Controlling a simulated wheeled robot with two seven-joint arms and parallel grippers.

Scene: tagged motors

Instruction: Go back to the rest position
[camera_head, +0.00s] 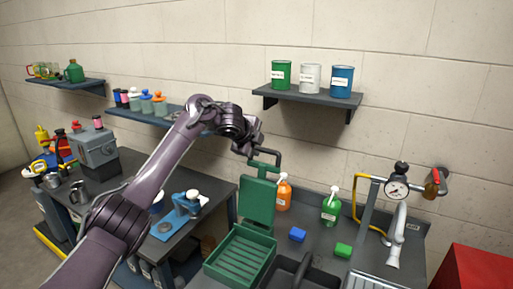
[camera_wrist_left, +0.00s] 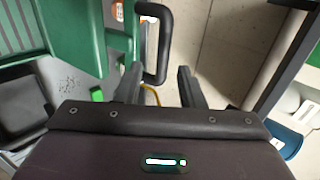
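My left arm reaches up from the lower left in the head view. My left gripper (camera_head: 250,148) is beside the dark handle (camera_head: 266,155) at the top of an upright green lid (camera_head: 258,199). In the left wrist view the gripper's two dark fingers (camera_wrist_left: 160,85) stand apart with nothing held between them. There the dark handle (camera_wrist_left: 166,45) is just beyond the fingers, towards the left one; I cannot tell whether they touch. A green ribbed tray (camera_head: 240,258) lies below the lid on the counter. My right gripper is not in view.
A wall shelf (camera_head: 308,97) with three cans is above right of the gripper; another shelf (camera_head: 150,115) with small bottles is behind the arm. An orange bottle (camera_head: 284,195), a green bottle (camera_head: 330,208) and a pressure gauge (camera_head: 397,188) stand on the counter. A red box (camera_head: 480,270) is at right.

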